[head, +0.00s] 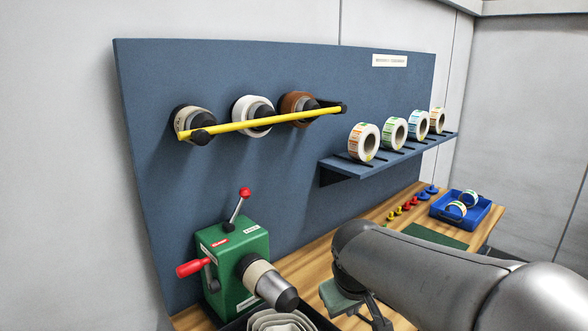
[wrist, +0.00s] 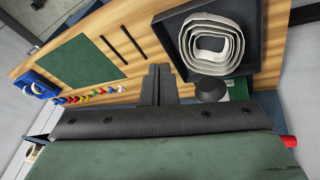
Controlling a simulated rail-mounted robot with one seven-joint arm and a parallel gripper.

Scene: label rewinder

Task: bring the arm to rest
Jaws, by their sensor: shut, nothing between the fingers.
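My gripper (wrist: 158,72) is shut and empty in the wrist view, its two dark fingers side by side over the wooden bench (wrist: 135,72). In the head view my arm reaches in from the lower right, and only part of the hand shows below it. The fingertips are beside a black tray (wrist: 254,71) that holds nested cream label coils (wrist: 183,40). I cannot tell how high they are above the bench. A green rewinder (head: 240,243) with a red-knobbed lever and a red handle stands left of my arm.
A yellow bar (head: 245,124) crosses several rolls on the blue panel (head: 220,75). A shelf (head: 345,164) carries several label rolls. Coloured pegs (head: 406,206), a blue tray (head: 478,211) with rolls and a green mat (wrist: 80,62) lie on the bench. Space above the mat is clear.

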